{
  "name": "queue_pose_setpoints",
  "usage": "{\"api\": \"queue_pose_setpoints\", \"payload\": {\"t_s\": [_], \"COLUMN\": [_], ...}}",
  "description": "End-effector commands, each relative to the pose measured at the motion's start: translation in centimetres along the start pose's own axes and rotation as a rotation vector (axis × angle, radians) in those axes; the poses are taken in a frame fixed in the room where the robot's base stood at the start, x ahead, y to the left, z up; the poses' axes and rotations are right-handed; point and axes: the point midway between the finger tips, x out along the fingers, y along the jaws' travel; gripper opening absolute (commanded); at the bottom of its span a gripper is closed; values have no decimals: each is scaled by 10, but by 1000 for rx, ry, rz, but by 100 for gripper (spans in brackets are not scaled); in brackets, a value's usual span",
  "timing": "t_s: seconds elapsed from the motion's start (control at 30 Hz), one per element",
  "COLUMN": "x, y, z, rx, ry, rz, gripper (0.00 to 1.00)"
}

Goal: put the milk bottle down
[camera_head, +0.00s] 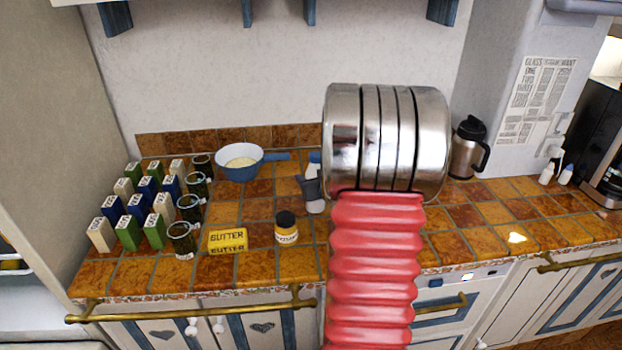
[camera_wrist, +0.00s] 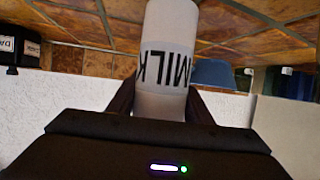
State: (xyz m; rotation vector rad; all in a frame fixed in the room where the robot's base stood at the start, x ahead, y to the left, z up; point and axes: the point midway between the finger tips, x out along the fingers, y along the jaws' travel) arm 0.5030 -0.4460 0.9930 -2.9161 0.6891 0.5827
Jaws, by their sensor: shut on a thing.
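The white milk bottle (camera_head: 315,206) with a blue cap is partly hidden behind my gripper in the head view, left of my large metal arm link. In the wrist view the milk bottle (camera_wrist: 166,50) shows its MILK label upside down, between my two dark fingers. My gripper (camera_head: 308,186) is shut on the bottle, and it also shows in the wrist view (camera_wrist: 161,100). The bottle looks upright over the tiled counter (camera_head: 262,262). I cannot tell whether its base touches the tiles.
A black-lidded jar (camera_head: 286,229) and yellow butter (camera_head: 228,240) stand front left of the bottle. A blue pan (camera_head: 238,166) is behind left. Several boxes (camera_head: 128,232) and glass jars (camera_head: 184,240) fill the left end. A steel flask (camera_head: 467,150) stands right of my arm.

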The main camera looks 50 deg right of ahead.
Motion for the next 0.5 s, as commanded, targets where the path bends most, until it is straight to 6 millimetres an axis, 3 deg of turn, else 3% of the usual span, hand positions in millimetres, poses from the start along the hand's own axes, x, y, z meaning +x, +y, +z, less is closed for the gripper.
{"api": "queue_pose_setpoints", "payload": {"t_s": [0.17, 0.2, 0.5], "x": [1, 1, 1], "y": [0, 0, 0], "z": [0, 2, 2], "rx": [0, 0, 0], "ry": [2, 0, 0], "rz": [0, 0, 0], "gripper": [6, 47, 65]}}
